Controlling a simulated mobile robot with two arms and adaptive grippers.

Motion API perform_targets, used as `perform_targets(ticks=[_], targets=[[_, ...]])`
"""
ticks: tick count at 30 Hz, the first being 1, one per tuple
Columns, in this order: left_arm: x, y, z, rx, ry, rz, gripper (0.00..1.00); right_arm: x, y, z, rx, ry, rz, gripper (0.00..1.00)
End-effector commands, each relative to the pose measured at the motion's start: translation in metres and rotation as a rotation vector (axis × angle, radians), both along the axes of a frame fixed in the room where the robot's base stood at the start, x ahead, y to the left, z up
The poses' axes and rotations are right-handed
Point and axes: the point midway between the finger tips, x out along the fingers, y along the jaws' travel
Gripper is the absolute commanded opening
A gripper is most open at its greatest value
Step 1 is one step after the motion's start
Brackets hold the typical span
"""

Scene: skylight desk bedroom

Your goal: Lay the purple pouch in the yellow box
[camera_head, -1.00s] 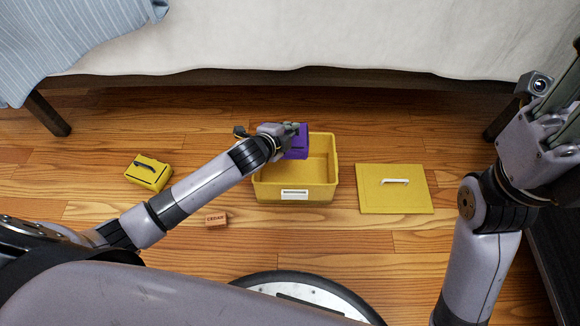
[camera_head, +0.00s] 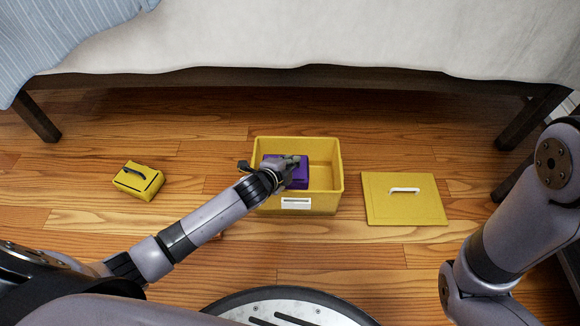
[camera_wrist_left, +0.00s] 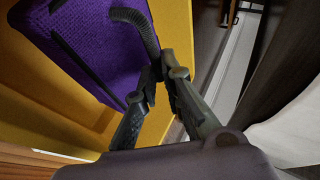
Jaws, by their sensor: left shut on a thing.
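The purple pouch (camera_head: 300,177) is inside the outline of the open yellow box (camera_head: 328,202), in its left half. My left gripper (camera_head: 290,163) is shut on the pouch's dark handle, reaching over the box's left side. In the left wrist view the fingers (camera_wrist_left: 152,78) close on the handle of the purple pouch (camera_wrist_left: 100,45), with the yellow box (camera_wrist_left: 40,95) around and below it. I cannot tell whether the pouch touches the box floor. My right gripper is out of view; only part of my right arm shows.
The yellow lid (camera_head: 405,203) with a white handle lies flat on the floor right of the box. A yellow pouch (camera_head: 138,183) with a dark handle lies at the left. The bed (camera_head: 300,78) stands behind. The right half of the box is empty.

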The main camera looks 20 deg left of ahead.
Motion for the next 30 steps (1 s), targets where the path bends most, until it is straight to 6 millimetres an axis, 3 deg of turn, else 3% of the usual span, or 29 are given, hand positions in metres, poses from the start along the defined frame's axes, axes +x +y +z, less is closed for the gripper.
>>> perform_targets(ticks=[23,24,30], targets=[[0.000,0.000,-0.011,0.000,-0.002,-0.001,0.00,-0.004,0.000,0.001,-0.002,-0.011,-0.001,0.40],[0.000,0.000,-0.012,0.000,0.000,0.000,0.11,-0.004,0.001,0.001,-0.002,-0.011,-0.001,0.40],[0.000,0.000,-0.012,0.000,-0.001,-0.001,0.24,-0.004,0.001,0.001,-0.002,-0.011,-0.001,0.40]])
